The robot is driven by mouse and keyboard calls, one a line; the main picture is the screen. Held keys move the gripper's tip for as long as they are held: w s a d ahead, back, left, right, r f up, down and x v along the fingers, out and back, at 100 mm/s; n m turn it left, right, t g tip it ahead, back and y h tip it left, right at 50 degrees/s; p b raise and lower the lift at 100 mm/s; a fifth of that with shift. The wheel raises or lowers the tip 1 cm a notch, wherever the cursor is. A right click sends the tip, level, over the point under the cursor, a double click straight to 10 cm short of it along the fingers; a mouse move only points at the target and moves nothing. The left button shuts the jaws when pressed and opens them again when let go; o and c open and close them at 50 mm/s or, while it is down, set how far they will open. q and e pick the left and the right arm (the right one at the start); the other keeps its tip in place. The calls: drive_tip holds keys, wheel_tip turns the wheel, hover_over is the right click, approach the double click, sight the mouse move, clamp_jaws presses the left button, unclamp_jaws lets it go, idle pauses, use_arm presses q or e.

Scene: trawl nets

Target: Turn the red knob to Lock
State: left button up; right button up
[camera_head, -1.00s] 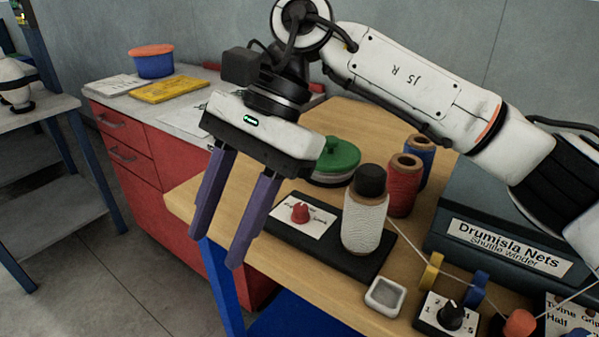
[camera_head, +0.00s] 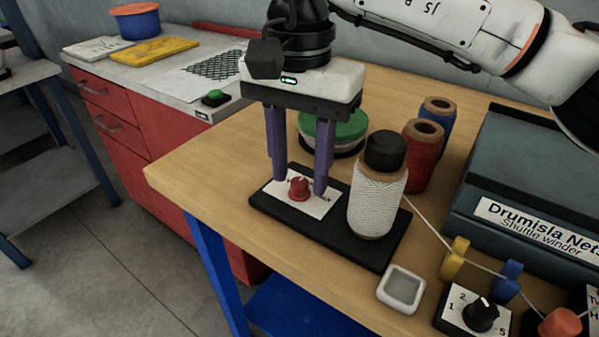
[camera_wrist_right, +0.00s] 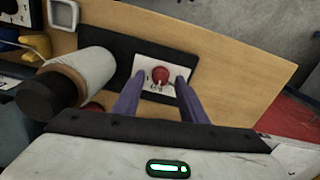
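The red knob (camera_head: 299,188) sits on a white label plate (camera_head: 316,206) on a black base (camera_head: 300,225); it also shows in the right wrist view (camera_wrist_right: 160,75). My right gripper (camera_head: 300,186) is open and points down, with its purple fingers on either side of the knob. In the right wrist view the fingertips (camera_wrist_right: 160,77) are apart, near the knob's sides; I cannot tell whether they touch it. The label's writing is too small to read. My left gripper is not in view.
A white twine spool (camera_head: 377,195) with a black top stands on the same base, close to the right finger. A green-lidded tin (camera_head: 345,130) is behind the gripper. A small grey tray (camera_head: 401,289) and a numbered black dial (camera_head: 481,314) are at the front right. The wooden table is clear at left.

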drive_tip(key=shift+f, duration=0.35)
clamp_jaws()
drive_tip(key=shift+m, duration=0.3)
drive_tip(key=shift+m+p, duration=0.3)
drive_tip(key=shift+m, duration=0.7)
drive_tip(key=m, duration=0.3)
drive_tip(key=shift+m, duration=0.3)
drive_tip(key=m, duration=0.5)
drive_tip(key=shift+m, duration=0.3)
